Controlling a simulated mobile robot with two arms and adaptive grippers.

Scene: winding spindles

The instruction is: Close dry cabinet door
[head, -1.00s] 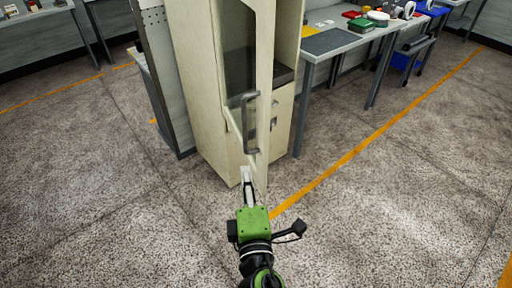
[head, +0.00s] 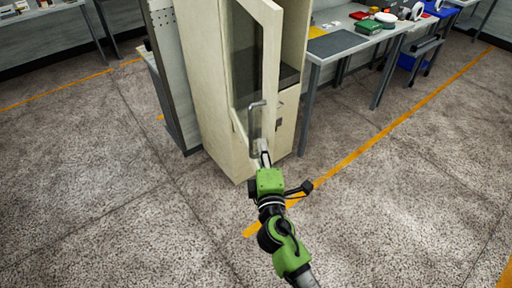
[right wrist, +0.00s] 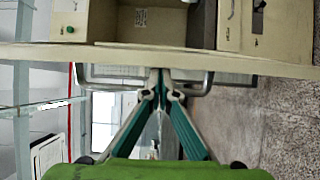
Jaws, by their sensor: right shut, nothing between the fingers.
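The tall cream dry cabinet (head: 207,95) stands at the centre of the head view. Its door (head: 270,55), with a glass pane, stands open, and part of the interior shows to the right of it. A grey bar handle (head: 254,121) is on the door. My left gripper is not in view.
A grey workbench (head: 341,42) with coloured boxes stands right of the cabinet. A grey perforated panel (head: 168,60) is at its left. An orange floor line (head: 370,142) runs past on the right. The speckled floor in front is clear.

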